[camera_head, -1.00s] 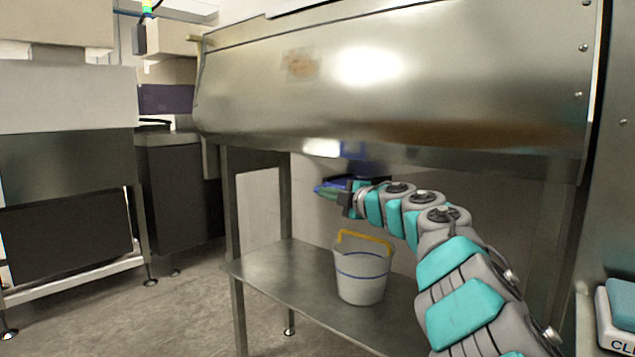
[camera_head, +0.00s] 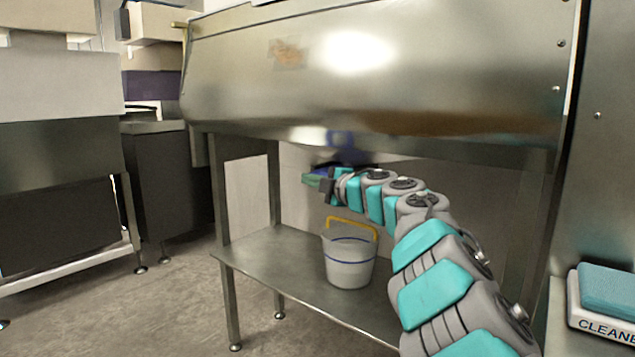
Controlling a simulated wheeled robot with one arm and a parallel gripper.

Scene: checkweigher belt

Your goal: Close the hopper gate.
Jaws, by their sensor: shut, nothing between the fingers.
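A large brushed-steel housing (camera_head: 400,75) fills the upper middle of the head view, with a brown patch on its front. I cannot make out a hopper gate with certainty. A dark blue part (camera_head: 328,168) shows under the housing's lower edge, partly hidden by my arm; I cannot tell what it is. My gripper (camera_head: 312,180) is under that edge, pointing left, at the end of my teal and grey arm. Its greenish tips are small in the picture and look closed and empty. It is close to the blue part; I cannot tell whether they touch.
A white bucket (camera_head: 349,262) with a yellow handle stands on the steel lower shelf (camera_head: 262,250), below my gripper. A steel leg (camera_head: 225,240) rises at the shelf's left. A cleaner box (camera_head: 600,322) with a blue pad stands at the right. The floor at left is open.

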